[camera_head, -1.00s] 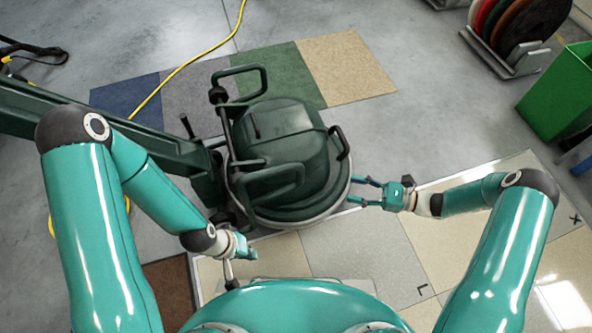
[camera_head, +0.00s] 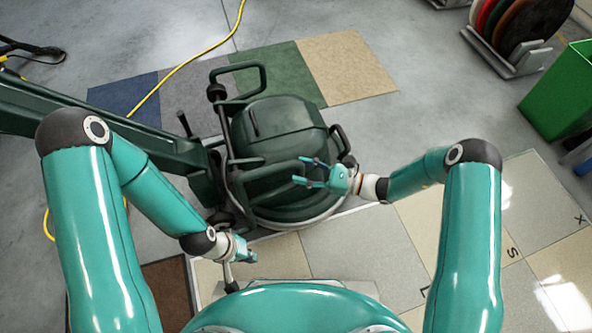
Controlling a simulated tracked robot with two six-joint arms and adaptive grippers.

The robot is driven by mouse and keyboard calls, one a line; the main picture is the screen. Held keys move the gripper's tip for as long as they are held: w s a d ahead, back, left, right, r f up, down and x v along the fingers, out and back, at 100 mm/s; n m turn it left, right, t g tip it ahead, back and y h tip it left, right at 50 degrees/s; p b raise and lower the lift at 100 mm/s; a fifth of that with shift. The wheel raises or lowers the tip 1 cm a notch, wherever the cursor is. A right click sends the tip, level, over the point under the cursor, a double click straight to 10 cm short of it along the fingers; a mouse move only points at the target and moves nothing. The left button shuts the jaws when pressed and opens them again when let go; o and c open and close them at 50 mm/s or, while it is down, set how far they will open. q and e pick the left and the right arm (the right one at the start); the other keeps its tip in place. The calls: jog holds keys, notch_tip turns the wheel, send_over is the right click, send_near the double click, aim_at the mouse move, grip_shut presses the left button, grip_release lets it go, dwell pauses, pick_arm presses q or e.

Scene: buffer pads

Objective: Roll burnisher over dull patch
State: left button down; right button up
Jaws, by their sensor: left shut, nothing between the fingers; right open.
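My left gripper (camera_head: 240,267) is shut and empty, low in front of the burnisher at the panel's left end. I cannot make out a dull patch for certain.
Coloured carpet tiles (camera_head: 345,65) lie behind the burnisher, with a yellow cable (camera_head: 190,62) across them. A rack of round pads (camera_head: 520,35) and a green bin (camera_head: 560,90) stand at the upper right. The panel right of the burnisher is clear, with a glossy reflection.

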jog(key=shift+w+a, duration=0.15)
jog(key=shift+a, duration=0.4)
grip_shut()
